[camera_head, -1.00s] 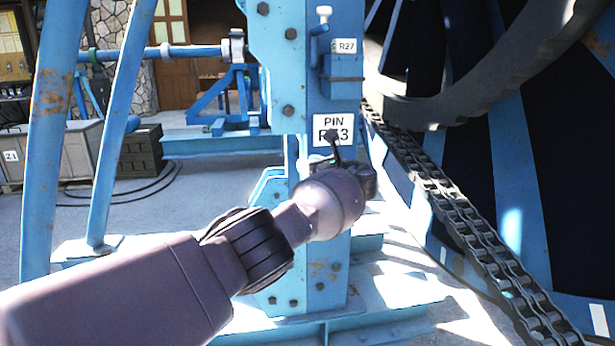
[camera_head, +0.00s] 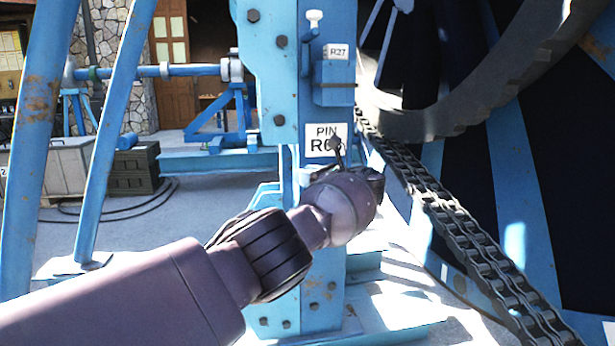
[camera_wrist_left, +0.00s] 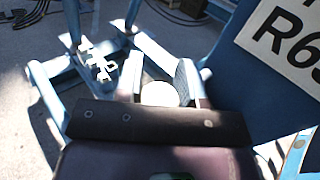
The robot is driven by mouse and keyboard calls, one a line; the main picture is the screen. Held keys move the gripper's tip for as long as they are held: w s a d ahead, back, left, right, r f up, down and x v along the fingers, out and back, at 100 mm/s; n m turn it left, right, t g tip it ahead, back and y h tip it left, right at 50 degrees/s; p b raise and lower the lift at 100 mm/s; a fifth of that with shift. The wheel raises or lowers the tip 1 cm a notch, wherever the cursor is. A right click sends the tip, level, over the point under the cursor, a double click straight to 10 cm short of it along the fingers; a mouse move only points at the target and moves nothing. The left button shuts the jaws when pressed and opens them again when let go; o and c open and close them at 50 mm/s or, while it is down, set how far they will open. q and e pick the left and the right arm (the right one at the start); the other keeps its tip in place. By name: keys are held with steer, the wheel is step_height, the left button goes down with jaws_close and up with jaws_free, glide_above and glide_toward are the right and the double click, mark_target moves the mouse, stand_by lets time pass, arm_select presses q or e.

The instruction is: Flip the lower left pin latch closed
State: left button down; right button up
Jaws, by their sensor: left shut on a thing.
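The lower left pin latch is mostly hidden behind my left wrist in the head view, below the "PIN R6..." label (camera_head: 326,140) on the blue post. In the left wrist view, a round white knob (camera_wrist_left: 160,94), apparently the latch's handle, sits between the two fingers of my left gripper (camera_wrist_left: 161,86). The gripper is shut on it. In the head view, my left gripper (camera_head: 367,184) is just below the label, its fingertips largely hidden by my wrist. The right gripper is in neither view.
An upper latch with a white knob (camera_head: 315,19) and "R27" tag stands higher on the blue post (camera_head: 283,75). A heavy chain (camera_head: 455,225) and the large reel (camera_head: 550,180) are to the right. Slanted blue bars (camera_head: 108,140) stand at left, with open floor between.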

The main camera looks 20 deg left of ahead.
arm_select(q)
steer(key=c, duration=0.8)
jaws_free()
steer(key=shift+d, duration=0.15)
steer(key=v, duration=1)
steer(key=shift+s+d+r, duration=0.1)
steer(key=shift+d, duration=0.15)
